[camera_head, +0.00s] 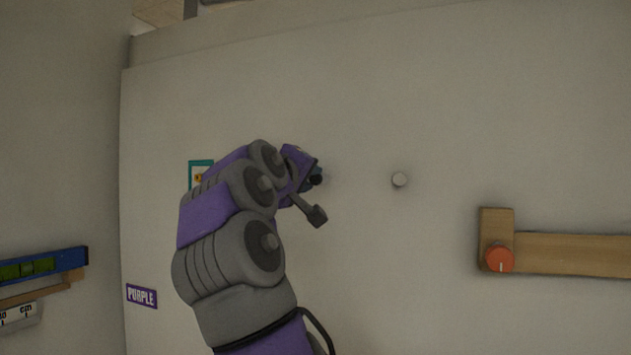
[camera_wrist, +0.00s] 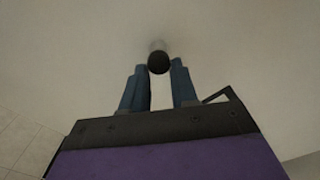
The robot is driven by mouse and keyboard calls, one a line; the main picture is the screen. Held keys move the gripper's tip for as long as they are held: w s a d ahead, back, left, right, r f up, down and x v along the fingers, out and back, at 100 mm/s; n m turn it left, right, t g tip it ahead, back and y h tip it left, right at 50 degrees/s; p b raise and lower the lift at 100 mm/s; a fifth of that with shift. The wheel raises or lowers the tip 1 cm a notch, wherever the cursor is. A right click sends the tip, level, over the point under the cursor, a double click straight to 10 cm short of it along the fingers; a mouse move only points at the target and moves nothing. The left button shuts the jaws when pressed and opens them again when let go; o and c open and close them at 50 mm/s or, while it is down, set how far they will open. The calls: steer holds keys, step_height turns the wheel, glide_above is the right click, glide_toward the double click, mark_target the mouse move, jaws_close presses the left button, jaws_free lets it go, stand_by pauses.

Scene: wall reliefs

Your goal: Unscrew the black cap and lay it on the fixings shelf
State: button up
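The black cap (camera_wrist: 158,62) sits in front of a pale round stub on the wall in the wrist view. My gripper (camera_wrist: 159,72) has its two blue-grey fingers apart, with the cap between their tips and filling most of the gap. Whether both fingers press on it cannot be seen. In the head view my gripper (camera_head: 316,177) is at the wall, mostly hidden by my purple and grey arm. No shelf is labelled as the fixings shelf; a narrow wooden ledge (camera_head: 38,291) shows at the left.
A blue bar with green windows (camera_head: 40,264) and a pale scale marked "cm" (camera_head: 18,314) are at the left.

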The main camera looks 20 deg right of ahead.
jaws_close()
steer(key=n+p, duration=0.2)
steer(key=n, duration=0.3)
steer(key=shift+a, duration=0.1)
stand_by(0.4)
steer(key=shift+f, duration=0.1)
steer(key=shift+p, duration=0.45)
steer(key=shift+f+n+p, duration=0.2)
steer(key=shift+n+p, duration=0.3)
steer(key=shift+n, duration=2.2)
